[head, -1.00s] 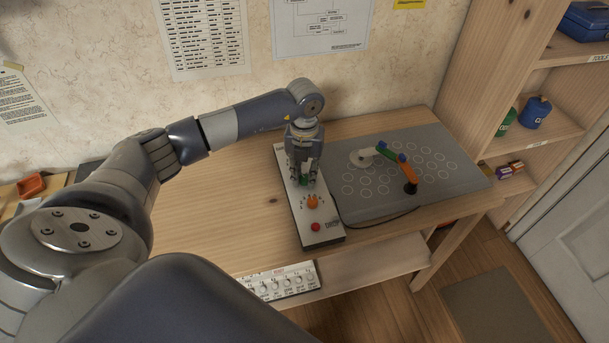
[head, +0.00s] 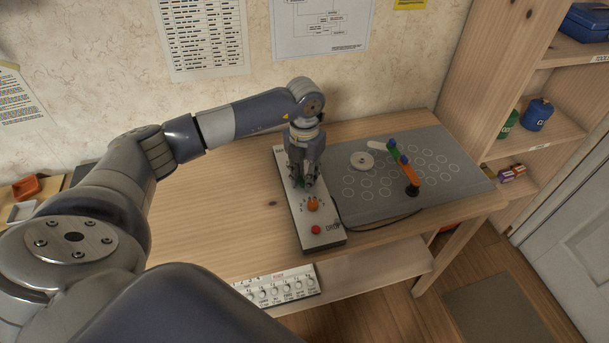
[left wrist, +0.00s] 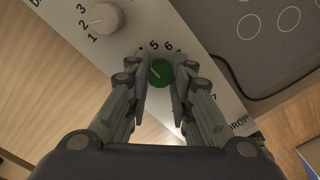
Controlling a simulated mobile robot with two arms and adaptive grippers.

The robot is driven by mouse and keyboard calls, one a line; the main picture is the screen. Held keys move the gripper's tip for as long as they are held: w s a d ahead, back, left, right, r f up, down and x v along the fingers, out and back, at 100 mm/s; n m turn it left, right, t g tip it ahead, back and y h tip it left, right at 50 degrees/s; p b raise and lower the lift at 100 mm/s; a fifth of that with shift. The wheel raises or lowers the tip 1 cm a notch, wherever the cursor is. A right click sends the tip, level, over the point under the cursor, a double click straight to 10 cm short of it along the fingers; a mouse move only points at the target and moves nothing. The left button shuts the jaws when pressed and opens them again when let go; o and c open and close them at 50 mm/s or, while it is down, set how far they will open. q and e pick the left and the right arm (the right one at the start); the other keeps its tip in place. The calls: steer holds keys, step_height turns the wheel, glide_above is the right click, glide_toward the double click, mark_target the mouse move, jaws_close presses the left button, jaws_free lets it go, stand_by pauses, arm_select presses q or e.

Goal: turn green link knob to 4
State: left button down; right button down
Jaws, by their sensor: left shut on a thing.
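The green knob (left wrist: 160,73) sits on the white control panel (head: 322,238), between the two fingers of my left gripper (left wrist: 160,80). The gripper is shut on it. In the head view my left gripper (head: 303,184) points down at the panel and mostly covers the knob. On the grey board, the small linkage has a white link (head: 379,145), a green link (head: 394,154) and an orange link (head: 406,173). My right gripper is not in view.
An orange knob (head: 312,204) and a red button (head: 315,230) are close to the gripper on the panel. A white knob (left wrist: 104,18) is on its other side. The grey board (head: 453,187) with printed circles lies to the right. Bare tabletop (head: 215,220) is left.

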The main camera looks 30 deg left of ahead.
arm_select(q)
steer(key=c, duration=1.4)
jaws_free()
steer(key=shift+o, duration=0.2)
step_height(320, 180, up, 12)
